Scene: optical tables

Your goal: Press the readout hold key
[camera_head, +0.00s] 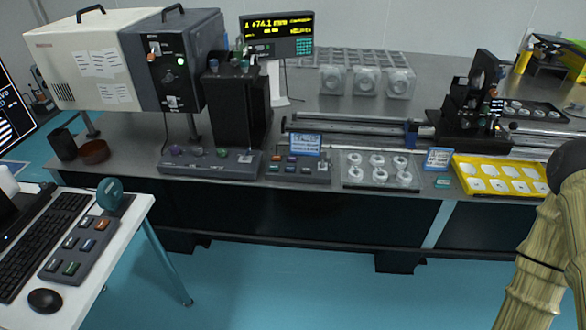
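A digital readout (277,33) with yellow digits on a dark screen stands at the back of the optical table, with small green keys at its lower right. A low grey key box (298,170) with several coloured keys sits at the table's front edge, under a blue label card (306,145). A longer control box (210,163) with several coloured knobs or keys lies to its left. The key lettering is too small to read, so I cannot tell which is the hold key. My arm shows at the right edge, but my gripper is not in view.
A yellow tray (500,195), a clear tray of rings (380,188) and a rail with a black stage (468,128) occupy the table's right. A white desk (107,271) with keyboard, mouse and another key box (82,248) stands front left. Open blue floor (330,285) lies before the table.

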